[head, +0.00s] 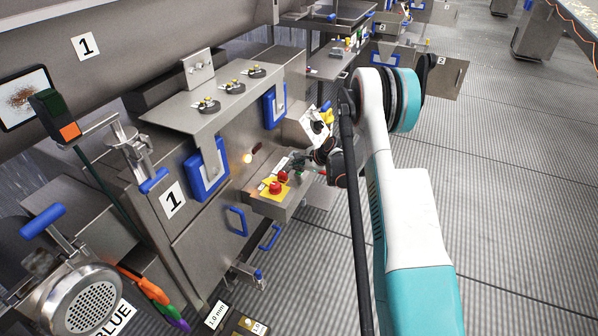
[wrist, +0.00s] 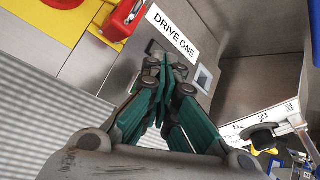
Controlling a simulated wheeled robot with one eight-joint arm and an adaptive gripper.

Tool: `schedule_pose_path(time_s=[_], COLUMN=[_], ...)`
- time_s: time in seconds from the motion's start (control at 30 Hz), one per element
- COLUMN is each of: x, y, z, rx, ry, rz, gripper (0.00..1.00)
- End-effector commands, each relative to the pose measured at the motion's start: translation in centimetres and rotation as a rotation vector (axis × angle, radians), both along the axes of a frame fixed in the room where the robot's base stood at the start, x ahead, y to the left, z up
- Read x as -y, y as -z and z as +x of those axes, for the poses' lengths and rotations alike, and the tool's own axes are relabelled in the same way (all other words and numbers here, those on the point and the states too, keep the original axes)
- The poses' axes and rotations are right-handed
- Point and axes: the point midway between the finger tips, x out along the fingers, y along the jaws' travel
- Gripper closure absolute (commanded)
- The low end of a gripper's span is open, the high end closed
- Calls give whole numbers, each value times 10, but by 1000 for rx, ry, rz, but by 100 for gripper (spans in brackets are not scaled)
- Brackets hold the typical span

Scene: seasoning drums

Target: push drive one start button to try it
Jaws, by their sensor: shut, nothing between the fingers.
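The DRIVE ONE label (wrist: 173,34) is a white strip on a grey metal panel in the wrist view. My gripper (wrist: 163,64) is shut and empty, its dark green fingers together just below the label. The fingertips cover part of the panel there. The drive one start button cannot be made out and may be behind them; whether they touch the panel I cannot tell. In the head view my gripper (head: 301,164) is over the control box (head: 266,208), small and partly hidden by my arm.
Red knobs on yellow plates (head: 275,188) sit on the box, left of my gripper; a red part (wrist: 123,18) is close to the fingers. A white panel with a black and yellow knob (head: 318,126) stands behind. Blue handles (head: 236,220) project below. Open floor lies right.

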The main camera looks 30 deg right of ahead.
Motion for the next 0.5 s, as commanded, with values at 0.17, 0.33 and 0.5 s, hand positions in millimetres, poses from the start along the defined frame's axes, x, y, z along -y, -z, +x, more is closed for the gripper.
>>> schedule_pose_path(time_s=[0.17, 0.33, 0.5], x=[0, 0, 0], y=[0, -1, -8], z=[0, 0, 0], rx=[0, 0, 0], ry=[0, 0, 0], rz=[0, 0, 0], gripper=[100, 100, 100])
